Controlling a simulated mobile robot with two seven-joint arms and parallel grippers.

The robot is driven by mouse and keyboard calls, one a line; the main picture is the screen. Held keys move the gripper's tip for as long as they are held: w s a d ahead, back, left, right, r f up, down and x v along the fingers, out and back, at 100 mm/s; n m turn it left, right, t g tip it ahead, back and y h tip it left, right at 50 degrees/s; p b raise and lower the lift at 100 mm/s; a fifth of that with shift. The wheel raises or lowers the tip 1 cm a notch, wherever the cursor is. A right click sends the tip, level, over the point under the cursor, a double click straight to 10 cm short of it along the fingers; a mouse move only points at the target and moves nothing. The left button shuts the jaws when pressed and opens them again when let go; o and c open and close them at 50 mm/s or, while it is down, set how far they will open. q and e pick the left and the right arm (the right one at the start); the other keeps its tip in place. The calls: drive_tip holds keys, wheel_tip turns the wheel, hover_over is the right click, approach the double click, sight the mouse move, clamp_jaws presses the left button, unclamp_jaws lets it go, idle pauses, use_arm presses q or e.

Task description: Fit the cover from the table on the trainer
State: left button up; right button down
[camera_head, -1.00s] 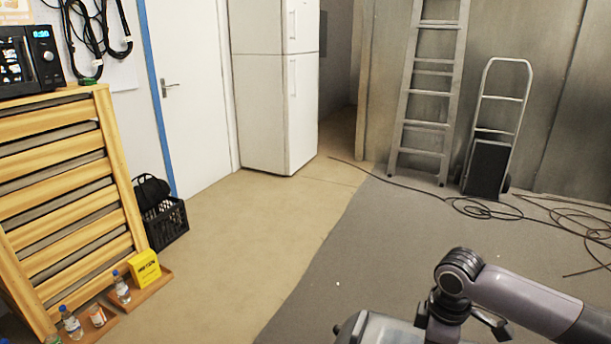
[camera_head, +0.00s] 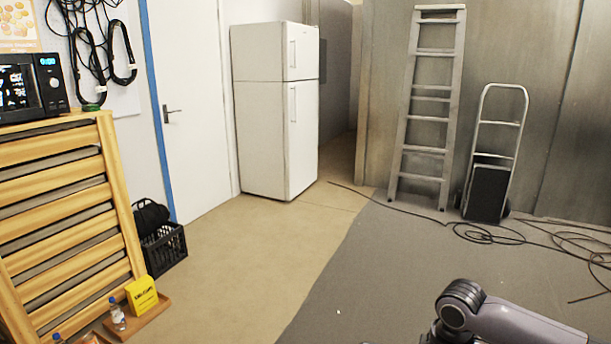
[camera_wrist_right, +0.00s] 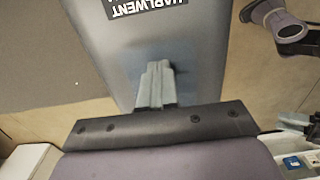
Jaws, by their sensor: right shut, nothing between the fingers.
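Neither the trainer nor its cover can be made out in these views, and no table is recognisable. My right gripper (camera_wrist_right: 157,85) shows in the right wrist view with its two fingers together and nothing between them. In the head view only part of my right arm (camera_head: 485,315) shows at the lower right edge; its gripper is out of that picture. My left gripper is in neither view.
A slatted wooden unit (camera_head: 60,200) stands at the left, with a black crate (camera_head: 165,248) beside it. A white fridge (camera_head: 275,120), a ladder (camera_head: 429,110) and a hand truck (camera_head: 489,190) stand at the back. Cables (camera_head: 490,235) lie on the right floor. The middle floor is clear.

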drive_tip(key=shift+r+p, duration=1.3)
wheel_tip(320, 180, up, 2)
drive_tip(key=shift+p, duration=0.55)
drive_tip(key=shift+r, duration=1.05)
